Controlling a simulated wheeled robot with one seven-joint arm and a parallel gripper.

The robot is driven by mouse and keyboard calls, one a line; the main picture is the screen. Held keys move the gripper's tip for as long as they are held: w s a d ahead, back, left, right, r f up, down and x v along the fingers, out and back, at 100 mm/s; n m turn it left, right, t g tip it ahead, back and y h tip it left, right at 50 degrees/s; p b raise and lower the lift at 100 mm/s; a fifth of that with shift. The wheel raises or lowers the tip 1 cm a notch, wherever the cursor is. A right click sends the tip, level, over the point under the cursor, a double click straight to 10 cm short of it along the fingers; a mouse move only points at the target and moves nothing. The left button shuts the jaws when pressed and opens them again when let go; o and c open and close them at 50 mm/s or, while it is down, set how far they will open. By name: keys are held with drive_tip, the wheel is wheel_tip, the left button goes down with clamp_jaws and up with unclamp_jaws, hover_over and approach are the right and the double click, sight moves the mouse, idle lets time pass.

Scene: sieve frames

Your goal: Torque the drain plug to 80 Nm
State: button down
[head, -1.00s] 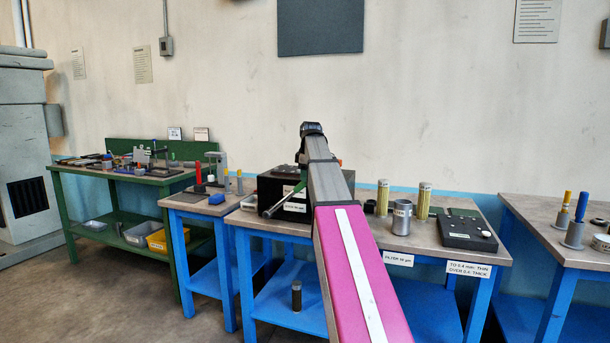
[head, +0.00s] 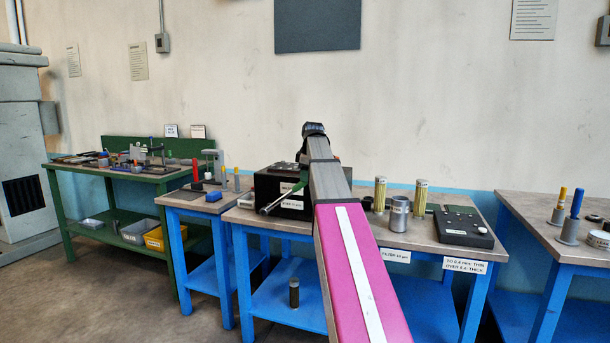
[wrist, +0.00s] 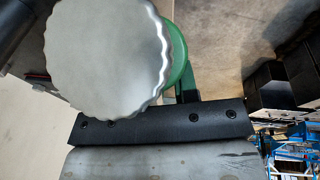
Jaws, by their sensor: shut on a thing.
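A long tool with green and grey parts, apparently the torque wrench (head: 277,203), sticks out at the front of a black block (head: 268,188) on the middle blue bench. In the wrist view a large grey scalloped disc (wrist: 110,58), apparently its end knob, fills the upper left, with a green part (wrist: 180,65) behind it. My gripper (wrist: 187,96) is at the green part and appears shut on it; its fingertips are mostly hidden. In the head view my own arm covers the gripper and the block's right side. I cannot make out the drain plug.
To the right of my arm, yellowish filter cylinders (head: 420,197), a grey cup (head: 399,213) and a dark plate (head: 463,227) stand on the bench. A small bench (head: 180,197) and a green bench (head: 75,172) are left; another bench (head: 525,220) is right. A dark cylinder (head: 294,293) stands on the lower shelf.

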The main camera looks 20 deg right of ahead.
drive_tip(key=shift+s+d+f+t+y, duration=0.35)
drive_tip(key=shift+d+f, duration=0.15)
drive_tip(key=shift+f, duration=0.2)
idle(0.5)
drive_tip(key=shift+s+d+f, duration=0.15)
drive_tip(key=shift+f, duration=0.1)
drive_tip(key=shift+s+d+f+t+y, duration=0.25)
drive_tip(key=shift+d+f+y, duration=0.1)
drive_tip(key=shift+f, duration=0.25)
idle(0.4)
drive_tip(key=shift+s+d+f+y, duration=0.3)
drive_tip(key=shift+d+f, duration=0.1)
drive_tip(key=shift+f, duration=0.35)
drive_tip(key=shift+f+t, duration=0.1)
drive_tip(key=shift+t, duration=0.2)
drive_tip(key=shift+s+d+f, duration=0.1)
drive_tip(key=shift+d+f, duration=0.05)
drive_tip(key=shift+f, duration=0.15)
drive_tip(key=shift+s+d+f+t+y, duration=0.15)
drive_tip(key=shift+d+f+t+y, duration=0.1)
drive_tip(key=shift+f, duration=0.3)
drive_tip(key=shift+s+d+f+t+y, duration=0.2)
drive_tip(key=shift+f+y, duration=0.1)
drive_tip(key=shift+f, duration=0.2)
drive_tip(key=shift+s+d+f+t+y, duration=0.15)
drive_tip(key=shift+d+f+y, duration=0.1)
drive_tip(key=shift+f, duration=0.3)
idle(0.4)
drive_tip(key=shift+f, duration=0.3)
idle(0.3)
